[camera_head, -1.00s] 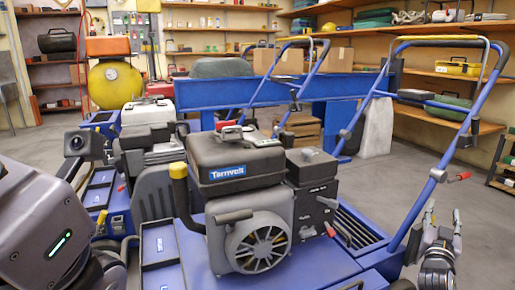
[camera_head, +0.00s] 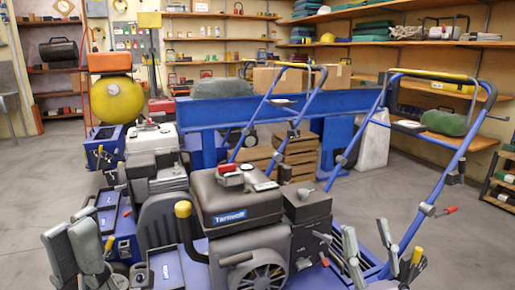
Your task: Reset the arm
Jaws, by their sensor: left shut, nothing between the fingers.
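My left gripper (camera_head: 76,250) is at the lower left edge of the head view, its grey fingers pointing up and together, with nothing between them. My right gripper (camera_head: 370,252) is at the lower right, beside the blue frame of the nearest machine. Its grey fingers point up and stand apart, with nothing seen between them. The nearest aerator (camera_head: 240,207) has a dark engine top and a blue deck, and stands between the two grippers. The lower parts of both arms are cut off by the picture's bottom edge.
A blue handlebar (camera_head: 463,150) rises at the right, close to my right gripper. More machines (camera_head: 153,160) stand in a row behind. A blue beam (camera_head: 230,112) and wall shelves (camera_head: 420,44) are at the back. Grey floor (camera_head: 450,245) is open at right.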

